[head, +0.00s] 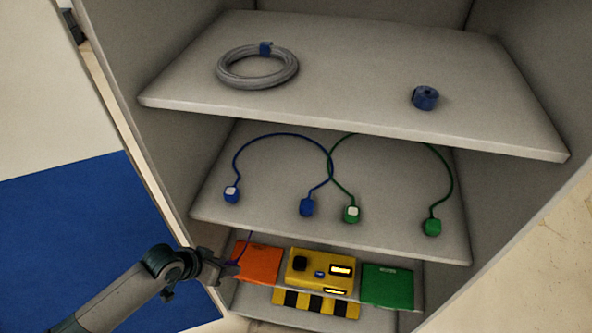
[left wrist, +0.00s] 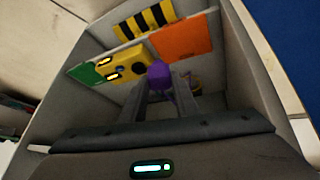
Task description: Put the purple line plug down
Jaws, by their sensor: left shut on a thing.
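The purple line plug (left wrist: 160,74) is between the fingertips of my left gripper (left wrist: 160,88) in the left wrist view. In the head view my left gripper (head: 230,266) is at the left side of the lowest shelf, by the orange panel (head: 259,263). It is shut on the plug, which is mostly hidden there. A thin purple cord (head: 247,242) rises beside the gripper, and purple cord also shows behind the fingers in the wrist view. My right gripper is in neither view.
A yellow device (head: 320,271) and a green panel (head: 387,286) stand right of the orange panel. The middle shelf (head: 280,226) above holds blue plugs (head: 307,207) and green plugs (head: 432,227) on cords. The top shelf holds a grey hose coil (head: 257,82) and a blue roll (head: 425,98).

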